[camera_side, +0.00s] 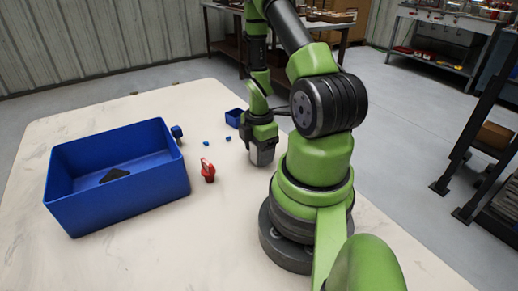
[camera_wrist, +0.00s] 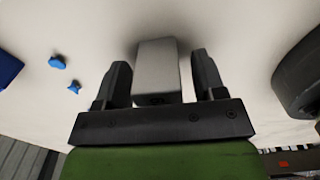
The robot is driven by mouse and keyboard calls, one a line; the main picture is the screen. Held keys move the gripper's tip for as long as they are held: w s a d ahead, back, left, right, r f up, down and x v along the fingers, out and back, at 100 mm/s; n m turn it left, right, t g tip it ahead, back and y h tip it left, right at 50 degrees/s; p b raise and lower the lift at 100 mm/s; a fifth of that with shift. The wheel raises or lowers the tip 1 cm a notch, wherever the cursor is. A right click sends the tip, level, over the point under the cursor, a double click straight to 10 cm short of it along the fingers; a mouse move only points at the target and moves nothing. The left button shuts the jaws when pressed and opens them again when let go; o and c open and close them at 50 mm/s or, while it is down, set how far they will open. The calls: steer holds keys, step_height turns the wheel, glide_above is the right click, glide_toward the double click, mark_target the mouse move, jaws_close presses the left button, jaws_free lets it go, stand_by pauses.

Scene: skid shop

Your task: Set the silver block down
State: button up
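The silver block (camera_wrist: 158,72) stands between the two fingers of my gripper (camera_wrist: 160,60) in the wrist view. A narrow gap shows between the block and each finger, so the gripper looks open around it. A soft shadow lies beside the block on the pale tabletop. The block seems to be on or very near the table; its underside is hidden. In the side view my gripper (camera_side: 262,152) points down low over the table, left of my base, and the block is hard to tell apart from the fingers there.
A large blue bin (camera_side: 125,205) with a dark piece (camera_side: 114,175) inside stands at left. A red part (camera_side: 208,170) lies between it and my gripper. A small blue box (camera_side: 235,118) and several small blue pieces (camera_side: 206,143) lie nearby. The front of the table is clear.

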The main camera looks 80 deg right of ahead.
step_height(320, 180, up, 12)
steer(key=shift+r, duration=0.1)
steer(key=w+a+r+m+t+h, duration=0.1)
steer(key=w+a+r+m+t, duration=0.45)
steer(key=a+r, duration=0.6)
steer(key=s+a+r+m+t+y, duration=0.1)
steer(key=s+a+r+m, duration=0.1)
steer(key=a, duration=0.3)
steer(key=s+a+r+m+y, duration=0.2)
steer(key=a+r+m, duration=0.2)
steer(key=a+m, duration=0.1)
steer(key=shift+s+a+t, duration=0.2)
steer(key=shift+s+t, duration=0.15)
